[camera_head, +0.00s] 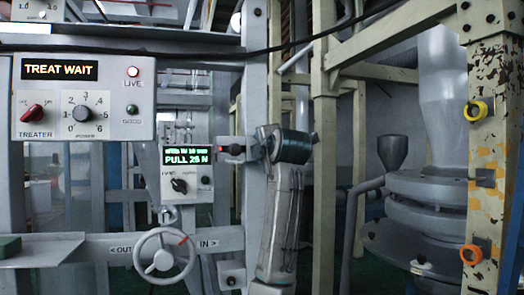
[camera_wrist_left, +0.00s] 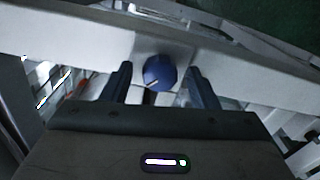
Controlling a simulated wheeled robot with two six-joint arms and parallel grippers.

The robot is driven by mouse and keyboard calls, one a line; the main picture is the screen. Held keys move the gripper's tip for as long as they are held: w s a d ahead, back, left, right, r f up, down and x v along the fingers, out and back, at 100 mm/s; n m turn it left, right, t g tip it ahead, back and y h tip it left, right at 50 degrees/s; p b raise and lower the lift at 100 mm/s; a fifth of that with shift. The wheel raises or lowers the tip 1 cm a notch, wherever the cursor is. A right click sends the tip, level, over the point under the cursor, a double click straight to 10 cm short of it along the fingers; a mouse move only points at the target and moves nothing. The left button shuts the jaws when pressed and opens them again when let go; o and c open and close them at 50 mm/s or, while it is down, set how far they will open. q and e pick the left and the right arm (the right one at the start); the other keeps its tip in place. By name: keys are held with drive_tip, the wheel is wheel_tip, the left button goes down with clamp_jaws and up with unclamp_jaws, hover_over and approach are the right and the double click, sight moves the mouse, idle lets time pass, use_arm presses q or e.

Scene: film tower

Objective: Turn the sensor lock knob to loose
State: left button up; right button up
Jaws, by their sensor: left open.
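In the left wrist view a round blue knob (camera_wrist_left: 160,73) with a short white pointer line sits on a pale beam. The line points to the lower left. My left gripper (camera_wrist_left: 160,70) is open, with one dark finger on each side of the knob and a visible gap on both sides. I cannot tell how far the fingertips are from the beam in depth. In the head view my arm's grey link and dark teal wrist stand in front of a grey post, and the fingers do not show clearly. My right gripper is in neither view.
The treater panel (camera_head: 82,97) reads TREAT WAIT. A smaller display box (camera_head: 187,172) reads PULL 25 N. A handwheel (camera_head: 164,257) marked OUT and IN stands below. A chipped post (camera_head: 495,140) with yellow and orange rings stands at the right.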

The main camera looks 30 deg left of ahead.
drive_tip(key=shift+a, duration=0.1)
use_arm(q)
drive_tip(key=b+v, duration=0.3)
drive_tip(key=v, duration=0.8)
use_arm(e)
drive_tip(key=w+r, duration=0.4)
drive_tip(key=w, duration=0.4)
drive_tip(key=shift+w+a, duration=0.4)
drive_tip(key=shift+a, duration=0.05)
use_arm(q)
drive_tip(key=shift+w, duration=0.2)
